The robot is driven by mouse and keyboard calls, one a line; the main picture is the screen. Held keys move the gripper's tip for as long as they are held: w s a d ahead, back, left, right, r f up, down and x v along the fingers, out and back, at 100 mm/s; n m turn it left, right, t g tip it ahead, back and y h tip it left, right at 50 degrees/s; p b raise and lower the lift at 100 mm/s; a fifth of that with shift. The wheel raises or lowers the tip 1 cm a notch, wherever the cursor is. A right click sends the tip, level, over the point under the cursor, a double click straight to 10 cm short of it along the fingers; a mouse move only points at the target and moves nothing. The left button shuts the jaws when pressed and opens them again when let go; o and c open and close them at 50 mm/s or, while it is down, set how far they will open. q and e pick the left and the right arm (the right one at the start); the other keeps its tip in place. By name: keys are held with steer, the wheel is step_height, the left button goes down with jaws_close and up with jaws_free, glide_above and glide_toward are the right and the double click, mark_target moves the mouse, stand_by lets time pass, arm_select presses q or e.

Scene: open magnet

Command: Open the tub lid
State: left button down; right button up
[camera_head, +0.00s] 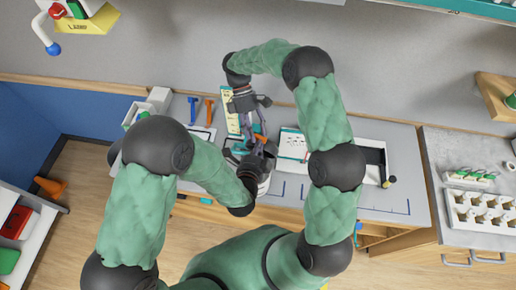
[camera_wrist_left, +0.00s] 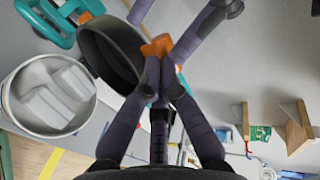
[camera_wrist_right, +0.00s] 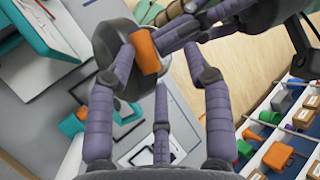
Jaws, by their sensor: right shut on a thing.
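The round pale tub (camera_wrist_left: 10,106) stands open in the left wrist view, with light blocks (camera_wrist_left: 70,80) inside. Its dark lid (camera_wrist_left: 108,55) is off, tilted beside the tub's rim; it also shows in the right wrist view (camera_wrist_right: 107,38). An orange handle (camera_wrist_left: 157,47) is on the lid, also in the right wrist view (camera_wrist_right: 144,52). My right gripper (camera_wrist_right: 157,58) is shut on the lid's handle from the far side. My left gripper (camera_wrist_left: 159,75) is at the same handle from the near side, its fingertips close together; its grip there is unclear. In the head view the arms hide most of the tub.
Blue and orange tools (camera_head: 209,108) lie at the table's back left. A white sheet (camera_head: 292,146) and a black-edged tray (camera_head: 374,158) lie to the right. A rack of cups (camera_head: 480,212) stands on the right counter. The table's front right is clear.

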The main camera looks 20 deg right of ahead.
mark_target(246, 144)
steer(key=v, duration=0.6)
steer(key=shift+m+t+y, duration=0.5)
steer(key=shift+m+t, duration=0.2)
steer(key=shift+m, duration=0.2)
steer(key=a+f, duration=0.1)
steer(key=f, duration=0.2)
steer(key=s+f, duration=0.1)
steer(key=f, duration=0.1)
steer(key=s+a+f, duration=0.1)
steer(key=f, duration=0.2)
steer(key=shift+s+a+f, duration=0.25)
steer(key=shift+a+f, duration=0.05)
steer(key=shift+a, duration=0.05)
steer(key=shift+s+r, duration=0.1)
steer(key=shift+s, duration=0.05)
steer(key=shift+w+d, duration=0.1)
steer(key=shift+w, duration=0.3)
steer(key=shift+s, duration=0.15)
